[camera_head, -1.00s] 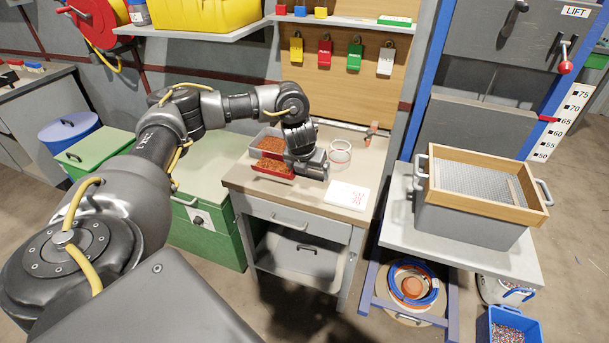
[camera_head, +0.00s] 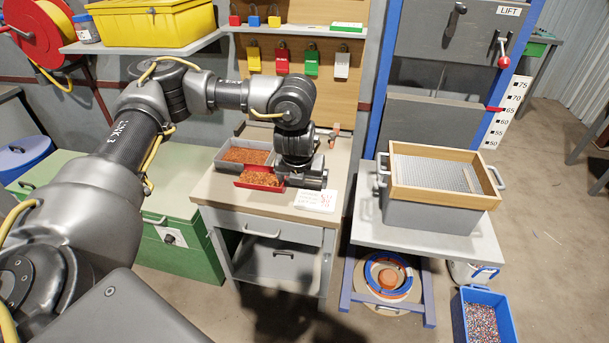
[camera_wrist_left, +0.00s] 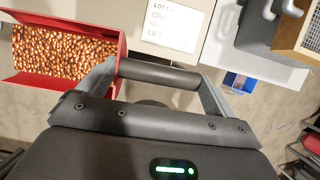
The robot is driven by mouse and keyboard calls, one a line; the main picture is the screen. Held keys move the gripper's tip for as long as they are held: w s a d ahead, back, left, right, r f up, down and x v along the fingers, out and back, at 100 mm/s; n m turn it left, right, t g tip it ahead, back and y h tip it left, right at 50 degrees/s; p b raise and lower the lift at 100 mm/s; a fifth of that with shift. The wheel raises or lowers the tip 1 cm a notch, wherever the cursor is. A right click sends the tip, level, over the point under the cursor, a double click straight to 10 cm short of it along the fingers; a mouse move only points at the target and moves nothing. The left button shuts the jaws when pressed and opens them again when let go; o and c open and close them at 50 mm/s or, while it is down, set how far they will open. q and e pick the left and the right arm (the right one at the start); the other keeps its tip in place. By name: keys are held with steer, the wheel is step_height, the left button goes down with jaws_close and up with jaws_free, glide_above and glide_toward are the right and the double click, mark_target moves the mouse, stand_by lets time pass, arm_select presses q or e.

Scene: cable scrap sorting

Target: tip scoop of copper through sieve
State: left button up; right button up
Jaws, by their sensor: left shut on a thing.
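My left gripper (camera_head: 308,180) is shut on the dark handle of a red scoop (camera_head: 238,184). In the left wrist view, the gripper (camera_wrist_left: 160,76) has the handle bar between its fingers, and the scoop (camera_wrist_left: 122,40) is at upper left. The scoop is full of copper granules (camera_head: 260,178) and looks about level, over the front of a grey tray (camera_head: 222,166) that also holds copper. The sieve (camera_head: 440,202), a wooden frame with grey mesh, sits on a grey bin (camera_head: 430,217) on the right-hand table. My right gripper is out of view.
A white printed card (camera_head: 315,201) lies on the bench (camera_head: 215,190), right of the scoop. A gap separates the bench from the sieve's table (camera_head: 400,238). Padlocks hang on the board behind. A blue bin of granules (camera_head: 482,325) stands on the floor at lower right.

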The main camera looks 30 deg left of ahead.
arm_select(q)
steer(key=s+d+r+n+g, duration=0.3)
steer(key=s+d+n+g, duration=0.1)
steer(key=n, duration=1.2)
steer(key=s+d+r+n+g+h, duration=0.1)
steer(key=s+d+r+n+g, duration=0.2)
steer(key=s+n, duration=0.5)
steer(key=d+n+g, duration=0.1)
steer(key=d+n, duration=0.1)
steer(key=n, duration=0.5)
steer(key=shift+d+n+g+h, duration=0.3)
steer(key=shift+d+n+g, duration=0.05)
steer(key=shift+n+g, duration=0.05)
